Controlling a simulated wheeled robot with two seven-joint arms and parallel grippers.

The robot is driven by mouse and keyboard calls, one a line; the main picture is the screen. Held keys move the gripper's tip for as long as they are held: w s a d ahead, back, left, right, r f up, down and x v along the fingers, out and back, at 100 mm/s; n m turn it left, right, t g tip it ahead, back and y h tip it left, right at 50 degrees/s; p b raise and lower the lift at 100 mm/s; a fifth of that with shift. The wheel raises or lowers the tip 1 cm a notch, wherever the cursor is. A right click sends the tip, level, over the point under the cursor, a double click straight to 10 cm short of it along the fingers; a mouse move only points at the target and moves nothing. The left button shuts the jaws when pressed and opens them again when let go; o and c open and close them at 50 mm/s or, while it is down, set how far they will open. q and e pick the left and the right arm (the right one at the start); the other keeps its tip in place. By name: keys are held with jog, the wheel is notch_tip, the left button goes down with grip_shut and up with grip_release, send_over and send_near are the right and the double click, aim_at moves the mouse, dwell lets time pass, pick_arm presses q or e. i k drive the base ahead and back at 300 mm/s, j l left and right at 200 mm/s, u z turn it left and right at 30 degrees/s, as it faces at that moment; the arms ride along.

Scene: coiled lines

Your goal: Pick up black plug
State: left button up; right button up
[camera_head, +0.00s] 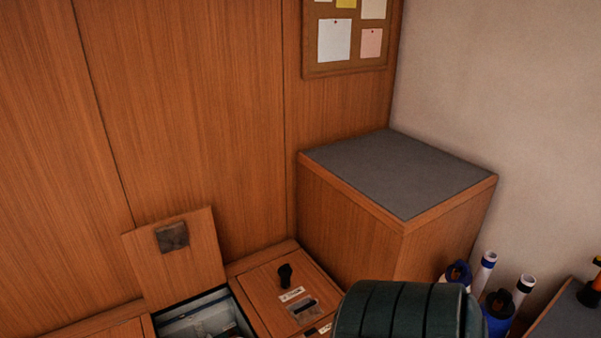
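A small black plug-like piece (285,275) stands upright on a wooden panel (262,287) low in the head view, left of the tall wooden cabinet. A small white label (291,294) lies just in front of it. I cannot tell whether it is loose or fixed in the panel. Neither of my grippers shows in this view.
Left of the panel, a hatch lid (200,262) stands raised behind an open compartment. A grey-topped wooden cabinet (395,170) stands behind right. A dark green ribbed object (405,310) fills the front right; blue and white cylinders (485,272) stand beyond it.

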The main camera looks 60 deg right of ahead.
aim_at(284, 272)
jog(key=z, duration=1.95)
